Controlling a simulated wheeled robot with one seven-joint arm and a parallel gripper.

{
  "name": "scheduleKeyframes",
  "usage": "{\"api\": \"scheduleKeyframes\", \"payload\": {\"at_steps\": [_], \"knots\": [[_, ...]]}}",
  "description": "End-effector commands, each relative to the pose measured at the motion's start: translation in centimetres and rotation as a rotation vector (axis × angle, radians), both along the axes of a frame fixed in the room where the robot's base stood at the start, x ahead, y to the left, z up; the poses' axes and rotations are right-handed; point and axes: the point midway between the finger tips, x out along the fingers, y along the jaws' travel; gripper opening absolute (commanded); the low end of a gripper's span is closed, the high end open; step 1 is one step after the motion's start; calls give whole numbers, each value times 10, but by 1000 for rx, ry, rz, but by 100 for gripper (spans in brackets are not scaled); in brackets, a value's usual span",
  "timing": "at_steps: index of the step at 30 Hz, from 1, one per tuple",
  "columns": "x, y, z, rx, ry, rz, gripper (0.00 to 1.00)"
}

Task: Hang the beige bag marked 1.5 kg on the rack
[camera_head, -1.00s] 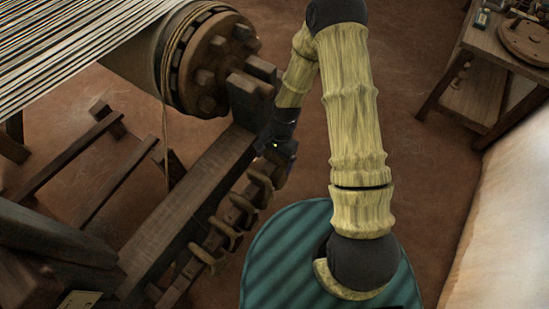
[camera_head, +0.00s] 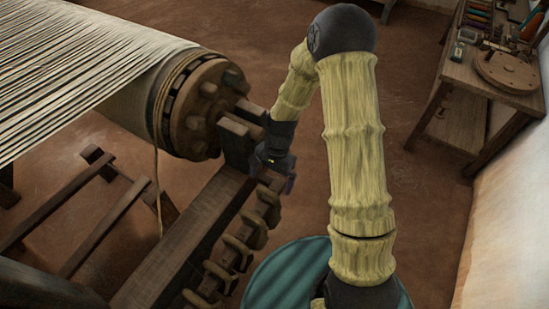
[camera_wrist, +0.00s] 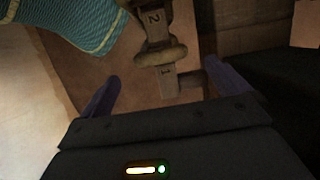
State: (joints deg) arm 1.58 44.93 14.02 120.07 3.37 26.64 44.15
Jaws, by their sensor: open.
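No beige bag marked 1.5 kg is visible in either current view. The rack (camera_head: 240,241) is a dark wooden bar with several rounded wooden pegs, running along a beam beside the loom. My gripper (camera_head: 277,173) is over the far end of this rack. In the wrist view my gripper (camera_wrist: 162,72) is open, with its two purple fingers apart and nothing between them held. The rack (camera_wrist: 154,30) also shows there, with the numbers 1 and 2 on its bar. The bar's end with the 1 points in between the fingers; I cannot tell if they touch.
The loom's warp roller (camera_head: 195,105) with its toothed wooden end stands left of my gripper. A cord (camera_head: 157,160) hangs from it. A wooden table (camera_head: 497,90) with tools and a round wooden disc is at the upper right. Brown floor between is clear.

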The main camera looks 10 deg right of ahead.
Motion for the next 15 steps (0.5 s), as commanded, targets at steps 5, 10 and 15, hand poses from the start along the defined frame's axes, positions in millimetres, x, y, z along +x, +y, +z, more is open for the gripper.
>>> {"api": "scheduleKeyframes", "payload": {"at_steps": [5,10,15], "knots": [[9,-6,37,-1,-5,-3,100],[15,-11,62,-1,-3,-1,100],[16,-12,72,-1,-1,-1,100]]}}
